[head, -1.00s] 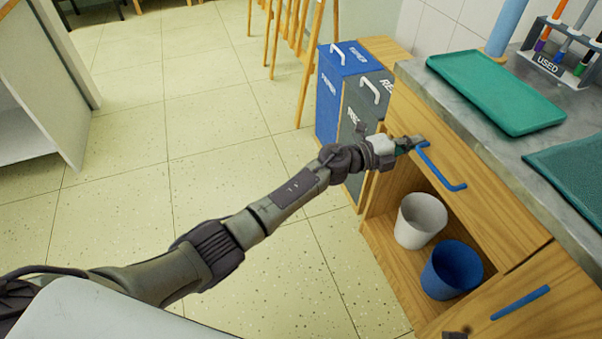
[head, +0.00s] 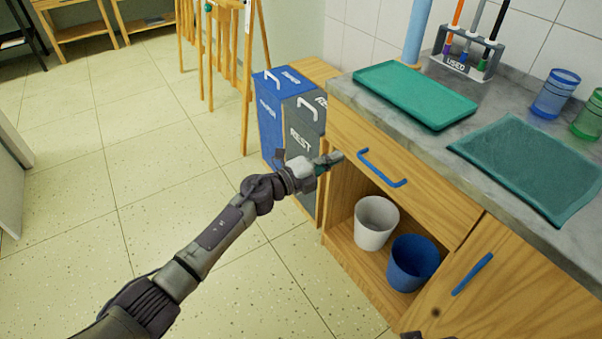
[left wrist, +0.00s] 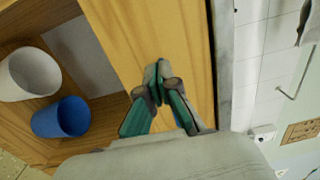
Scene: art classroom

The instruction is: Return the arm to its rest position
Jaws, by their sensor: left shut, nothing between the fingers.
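My left arm comes in from the lower left in the head view. Its gripper (head: 330,159) is shut and empty, just left of the blue handle (head: 383,168) of the wooden drawer (head: 420,190). The drawer looks closed. In the left wrist view, the green-sided fingers (left wrist: 158,82) meet at their tips in front of the wooden drawer front (left wrist: 150,35). I cannot tell whether they touch it. At the bottom edge of the head view a small dark part shows, too little to identify as my right gripper.
Below the drawer, an open shelf holds a white bin (head: 375,223) and a blue bin (head: 412,263). Blue and grey recycling boxes (head: 268,115) stand left of the cabinet, close to my gripper. The counter bears a green tray (head: 415,93) and a teal mat (head: 530,165). The floor at left is clear.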

